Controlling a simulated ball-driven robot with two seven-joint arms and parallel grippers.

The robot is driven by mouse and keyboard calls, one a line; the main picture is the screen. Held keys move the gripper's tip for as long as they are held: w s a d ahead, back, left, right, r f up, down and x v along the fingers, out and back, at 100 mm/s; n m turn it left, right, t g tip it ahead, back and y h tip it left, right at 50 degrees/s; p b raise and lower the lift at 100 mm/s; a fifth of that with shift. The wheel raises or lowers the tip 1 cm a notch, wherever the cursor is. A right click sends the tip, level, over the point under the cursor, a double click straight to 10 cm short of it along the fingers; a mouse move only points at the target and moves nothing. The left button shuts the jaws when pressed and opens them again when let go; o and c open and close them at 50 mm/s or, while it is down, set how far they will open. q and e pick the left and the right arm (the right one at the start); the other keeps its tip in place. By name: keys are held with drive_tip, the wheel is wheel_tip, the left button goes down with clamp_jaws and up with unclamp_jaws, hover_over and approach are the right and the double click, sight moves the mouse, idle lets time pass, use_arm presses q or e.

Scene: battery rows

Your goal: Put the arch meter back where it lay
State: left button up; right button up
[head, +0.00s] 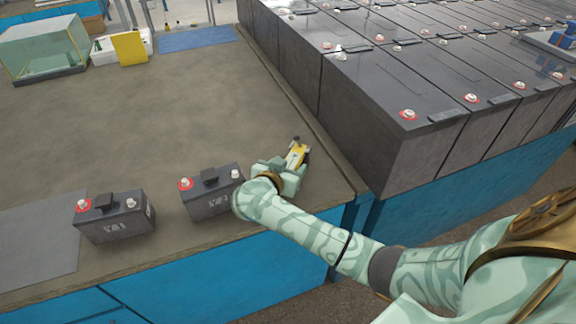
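The arch meter appears to be the small yellow and black device (297,155) near the right edge of the bench, just beyond the small battery on the right. My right gripper (289,167) is right at it, low over the bench top. The hand hides the near end of the meter and the fingertips, so I cannot tell whether the fingers are closed on it or whether it rests on the bench. My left gripper is out of view.
Two small batteries stand at the bench front, one (114,217) left and one (208,193) touching or close to my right wrist. A grey mat (38,240) lies left. Large battery rows (365,110) rise beyond the bench's right edge. A glass case (44,50) stands far left. The middle is clear.

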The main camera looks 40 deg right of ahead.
drive_tip(key=shift+a+r, duration=0.1)
drive_tip(key=shift+r, duration=0.2)
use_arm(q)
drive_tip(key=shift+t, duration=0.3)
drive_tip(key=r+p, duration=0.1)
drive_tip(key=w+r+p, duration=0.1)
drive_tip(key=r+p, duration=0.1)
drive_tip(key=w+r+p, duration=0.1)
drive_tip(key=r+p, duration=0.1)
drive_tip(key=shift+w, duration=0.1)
use_arm(e)
drive_tip(key=v, duration=1.1)
drive_tip(key=shift+s+a, duration=0.25)
drive_tip(key=shift+a, duration=0.1)
